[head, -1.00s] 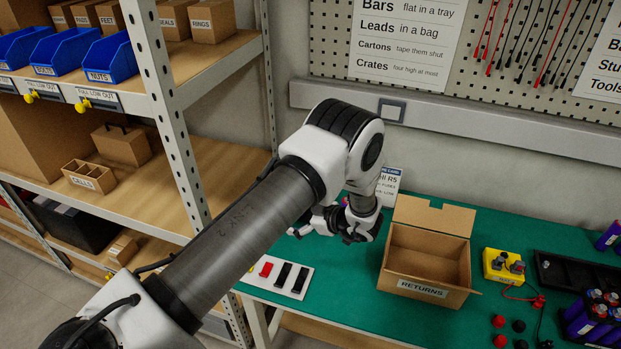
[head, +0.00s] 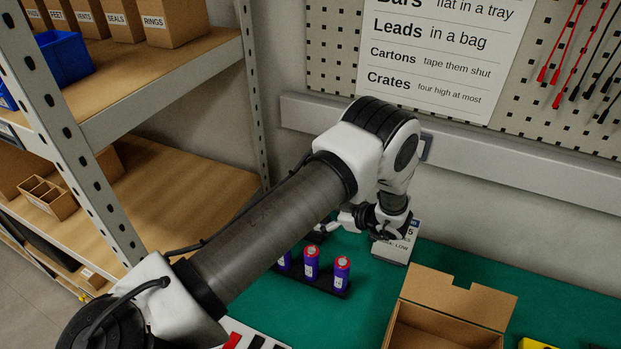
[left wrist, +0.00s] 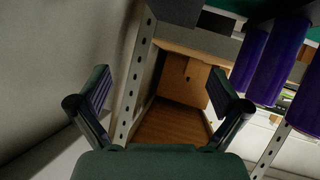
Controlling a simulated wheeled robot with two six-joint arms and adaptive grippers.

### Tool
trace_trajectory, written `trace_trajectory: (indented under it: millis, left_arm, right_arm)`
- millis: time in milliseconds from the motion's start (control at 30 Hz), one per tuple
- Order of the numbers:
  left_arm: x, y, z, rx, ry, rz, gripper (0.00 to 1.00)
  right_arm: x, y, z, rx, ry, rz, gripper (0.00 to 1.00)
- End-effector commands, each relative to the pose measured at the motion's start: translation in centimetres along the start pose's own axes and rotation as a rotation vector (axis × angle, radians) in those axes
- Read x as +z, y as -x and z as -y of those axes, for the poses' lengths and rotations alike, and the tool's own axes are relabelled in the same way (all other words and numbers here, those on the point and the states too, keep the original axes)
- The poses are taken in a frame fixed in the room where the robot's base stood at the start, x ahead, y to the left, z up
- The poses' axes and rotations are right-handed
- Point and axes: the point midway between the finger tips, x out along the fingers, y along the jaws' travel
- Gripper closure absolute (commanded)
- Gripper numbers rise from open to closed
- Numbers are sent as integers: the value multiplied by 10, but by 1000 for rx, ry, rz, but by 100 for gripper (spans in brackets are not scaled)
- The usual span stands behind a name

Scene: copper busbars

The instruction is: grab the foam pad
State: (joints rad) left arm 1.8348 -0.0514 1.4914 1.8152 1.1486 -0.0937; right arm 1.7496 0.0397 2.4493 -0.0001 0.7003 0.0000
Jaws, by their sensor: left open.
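I cannot make out a foam pad in either view. My left gripper (head: 322,230) is at the back of the green bench, partly hidden behind its own wrist and arm. The left wrist view shows its two fingers (left wrist: 160,85) wide apart, with nothing between them. Beyond the fingers are the shelf rack's post and a brown carton. My right gripper is not in view.
Purple cells (head: 311,264) stand in a black holder close in front of the gripper; purple cells (left wrist: 268,62) also show beside the right finger. An open carton (head: 440,325) stands to the right. A shelf rack (head: 165,65) stands left.

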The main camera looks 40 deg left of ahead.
Motion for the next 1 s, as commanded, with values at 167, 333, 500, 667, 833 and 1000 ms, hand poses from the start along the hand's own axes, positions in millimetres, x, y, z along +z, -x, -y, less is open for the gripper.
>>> trace_trajectory:
  millis: [167,333,500,667,833,1000]
  left_arm:
    - [35,-18,10,0,0,0,0]
    - [48,-27,14,0,1,0,0]
    - [48,-48,14,-2,2,0,0]
    - [54,-72,17,-2,1,0,0]
    - [54,-99,17,-1,1,1,0]
    - [52,-102,16,0,0,0,0]
  right_arm:
    - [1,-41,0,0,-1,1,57]
    - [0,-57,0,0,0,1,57]
    - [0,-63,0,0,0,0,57]
    - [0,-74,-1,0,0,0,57]
    - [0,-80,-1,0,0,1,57]
    - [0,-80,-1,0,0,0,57]
